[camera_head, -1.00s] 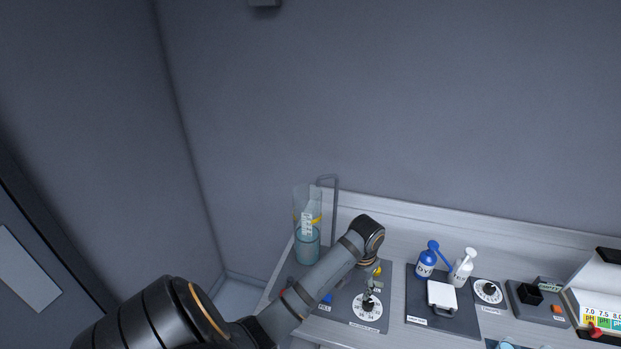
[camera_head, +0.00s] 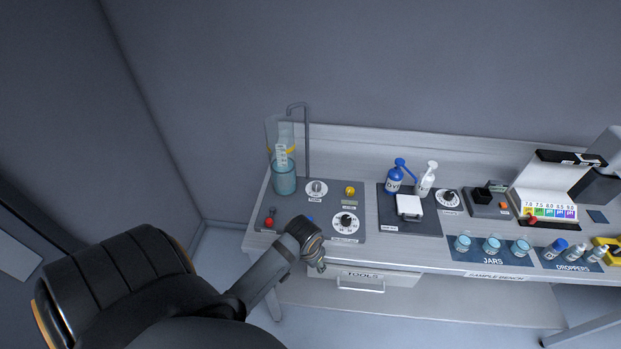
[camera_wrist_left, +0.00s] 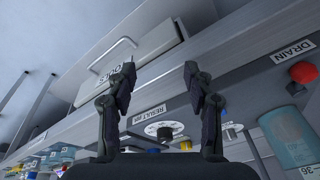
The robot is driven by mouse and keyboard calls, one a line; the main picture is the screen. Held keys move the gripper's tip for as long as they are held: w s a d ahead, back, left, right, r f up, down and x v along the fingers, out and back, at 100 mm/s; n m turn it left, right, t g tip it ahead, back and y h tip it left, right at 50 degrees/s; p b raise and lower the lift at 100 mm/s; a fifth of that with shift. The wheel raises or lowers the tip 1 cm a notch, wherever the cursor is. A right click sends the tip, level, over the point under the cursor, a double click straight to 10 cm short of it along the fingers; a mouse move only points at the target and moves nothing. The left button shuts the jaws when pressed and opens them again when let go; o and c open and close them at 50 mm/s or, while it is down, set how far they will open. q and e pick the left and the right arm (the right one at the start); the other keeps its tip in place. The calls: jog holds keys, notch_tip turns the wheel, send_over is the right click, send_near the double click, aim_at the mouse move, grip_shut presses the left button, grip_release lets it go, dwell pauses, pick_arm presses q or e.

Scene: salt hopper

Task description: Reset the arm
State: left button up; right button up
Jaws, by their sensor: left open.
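My left arm comes in from the lower left in the head view. My left gripper (camera_head: 318,264) is in front of the bench's front edge, near the tools drawer (camera_head: 362,280), and is small and partly hidden by the wrist there. In the left wrist view the gripper (camera_wrist_left: 158,82) has its two dark fingers spread apart, with nothing between them. The tools drawer (camera_wrist_left: 135,52) and the bench edge show beyond the fingers. My right gripper is not in view.
The bench holds a clear cylinder of blue-green liquid (camera_head: 284,180), a grey control panel with a dial (camera_head: 345,222) and red knob (camera_head: 269,222), blue (camera_head: 395,182) and white (camera_head: 425,185) bottles, and jars (camera_head: 492,245). Open floor lies before the bench.

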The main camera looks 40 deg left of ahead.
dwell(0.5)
pick_arm(q)
jog(key=s+d+r+t, duration=0.1)
jog(key=s+d+r, duration=0.1)
jog(key=s+r, duration=0.4)
jog(key=s+a+f+g+b, duration=0.1)
jog(key=a+f+b, duration=0.1)
jog(key=f, duration=1.4)
jog(key=s+a+f+b, duration=0.1)
jog(key=f+b, duration=0.2)
jog(key=f, duration=1.2)
jog(key=s+a+f+g+b, duration=0.1)
jog(key=s+f+b, duration=0.1)
jog(key=s+f, duration=1.6)
jog(key=shift+s+f+b, duration=0.35)
jog(key=shift+f, duration=0.25)
jog(key=shift+a, duration=0.1)
